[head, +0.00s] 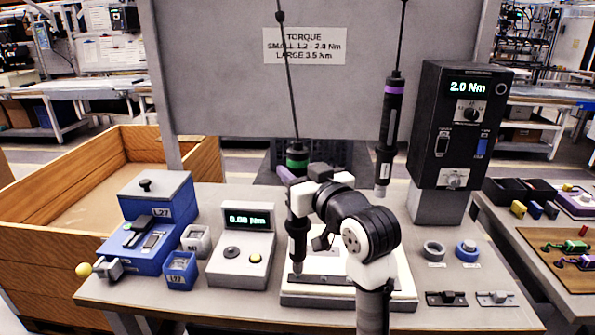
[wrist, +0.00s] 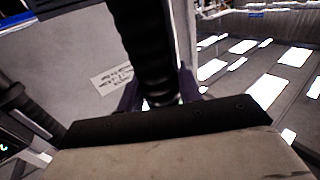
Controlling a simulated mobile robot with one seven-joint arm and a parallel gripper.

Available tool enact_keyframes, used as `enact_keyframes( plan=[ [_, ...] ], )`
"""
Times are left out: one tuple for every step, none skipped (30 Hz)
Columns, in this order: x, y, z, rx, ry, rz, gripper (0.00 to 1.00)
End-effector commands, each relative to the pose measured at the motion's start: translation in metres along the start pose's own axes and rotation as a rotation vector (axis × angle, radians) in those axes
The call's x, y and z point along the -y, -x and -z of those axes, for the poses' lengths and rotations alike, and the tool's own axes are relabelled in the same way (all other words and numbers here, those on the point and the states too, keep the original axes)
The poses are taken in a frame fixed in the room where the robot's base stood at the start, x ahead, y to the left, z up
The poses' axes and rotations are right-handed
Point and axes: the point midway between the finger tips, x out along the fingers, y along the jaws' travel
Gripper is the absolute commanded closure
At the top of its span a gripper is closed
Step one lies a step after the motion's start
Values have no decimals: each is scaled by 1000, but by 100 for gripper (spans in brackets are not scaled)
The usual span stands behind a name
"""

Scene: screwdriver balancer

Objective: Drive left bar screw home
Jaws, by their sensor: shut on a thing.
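The green-banded screwdriver (head: 297,228) hangs upright on its cable over the left part of the white fixture (head: 350,300). My gripper (head: 297,182) is shut on its body just below the green band. In the wrist view the dark screwdriver body (wrist: 155,55) stands between the purple fingers of my gripper (wrist: 160,92). The screwdriver's bit points down at the left end of the dark bar (head: 328,280) on the fixture. The left screw itself cannot be made out, and I cannot tell whether the bit touches it. My arm hides part of the fixture and bar.
A purple-banded screwdriver (head: 388,135) hangs to the right. A torque display (head: 243,240) reading 0.00 Nm stands left of the fixture. A tall black controller (head: 460,130) reads 2.0 Nm. Blue L27 bins (head: 150,240) stand at the left; rings (head: 434,250) and small clamps lie at the right.

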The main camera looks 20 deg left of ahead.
Motion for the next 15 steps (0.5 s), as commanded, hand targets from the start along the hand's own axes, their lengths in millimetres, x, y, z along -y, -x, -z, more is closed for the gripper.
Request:
enact_keyframes(
  plan=[
    [0,0,-3,0,0,0,100],
    [0,0,-4,0,0,0,100],
    [0,0,-5,0,0,0,100],
    [0,0,-6,0,0,0,100],
    [0,0,-6,0,0,0,100],
    [0,0,-8,0,0,0,100],
    [0,0,-8,0,0,0,100],
    [0,0,-9,0,0,0,100],
    [0,0,-10,0,0,0,100],
    [0,0,-11,0,1,0,100],
    [0,0,-11,0,1,0,100],
    [0,0,-11,0,1,0,100],
    [0,0,-11,0,1,0,100],
    [0,0,-11,-1,1,0,100],
    [0,0,-11,-1,1,0,100]
  ],
)
